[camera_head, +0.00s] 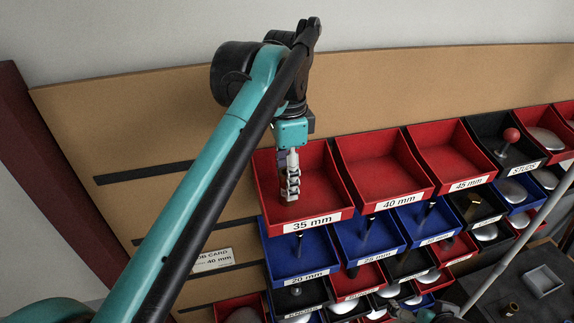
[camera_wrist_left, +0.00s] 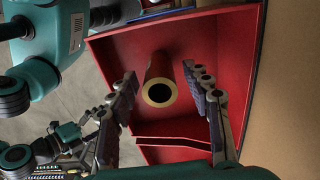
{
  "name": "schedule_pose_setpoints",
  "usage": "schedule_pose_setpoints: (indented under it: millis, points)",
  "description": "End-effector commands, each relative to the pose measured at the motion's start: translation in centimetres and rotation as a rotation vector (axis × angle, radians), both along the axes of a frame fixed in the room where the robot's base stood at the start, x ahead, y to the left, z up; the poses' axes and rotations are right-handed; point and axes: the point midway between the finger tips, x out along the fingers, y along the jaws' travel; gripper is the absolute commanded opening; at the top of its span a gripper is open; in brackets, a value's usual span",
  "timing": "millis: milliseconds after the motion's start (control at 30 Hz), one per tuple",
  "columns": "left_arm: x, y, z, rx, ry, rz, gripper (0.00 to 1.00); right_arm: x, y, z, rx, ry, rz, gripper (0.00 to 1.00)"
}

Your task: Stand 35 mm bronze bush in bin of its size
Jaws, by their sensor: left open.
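My left gripper (camera_head: 290,193) points down into the red bin labelled 35 mm (camera_head: 262,176) in the head view. In the left wrist view its two fingers are spread open, one on each side of a bronze bush (camera_wrist_left: 159,92), with gaps between. The bush is a hollow tube with its ringed end towards the camera. It appears to stand upright inside the red bin (camera_wrist_left: 228,40). In the head view the gripper hides this bush. Teal and dark parts of my right arm (camera_wrist_left: 70,132) show in the left wrist view; its finger state is unclear.
Red bins labelled 40 mm (camera_head: 385,178) and 45 mm (camera_head: 452,157) stand to the right, seemingly empty. Blue bins (camera_head: 296,257) sit below. A card (camera_head: 212,261) reads 40 mm.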

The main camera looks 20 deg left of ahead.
Motion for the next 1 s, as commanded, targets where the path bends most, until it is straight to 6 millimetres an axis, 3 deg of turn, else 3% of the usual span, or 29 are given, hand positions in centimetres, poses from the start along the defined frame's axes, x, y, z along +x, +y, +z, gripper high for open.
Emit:
schedule_pose_setpoints:
  millis: [167, 400, 600, 1000]
  points:
    - [0.0, 0.0, 2.4, 0.000, 0.000, 0.000, 0.49, 0.0, 0.0, -0.1, 0.000, 0.000, 0.000, 1.00]
    - [0.0, 0.0, 7.8, 0.000, 0.000, 0.000, 0.49, 0.0, 0.0, -0.1, 0.000, 0.000, 0.000, 1.00]
    - [0.1, 0.0, 11.0, 0.000, 0.000, 0.000, 0.49, 0.0, 0.0, 0.3, 0.000, 0.000, 0.000, 1.00]
    - [0.0, 0.0, 12.1, 0.000, 0.000, 0.000, 0.49, 0.0, 0.0, 0.4, 0.000, 0.000, 0.000, 1.00]
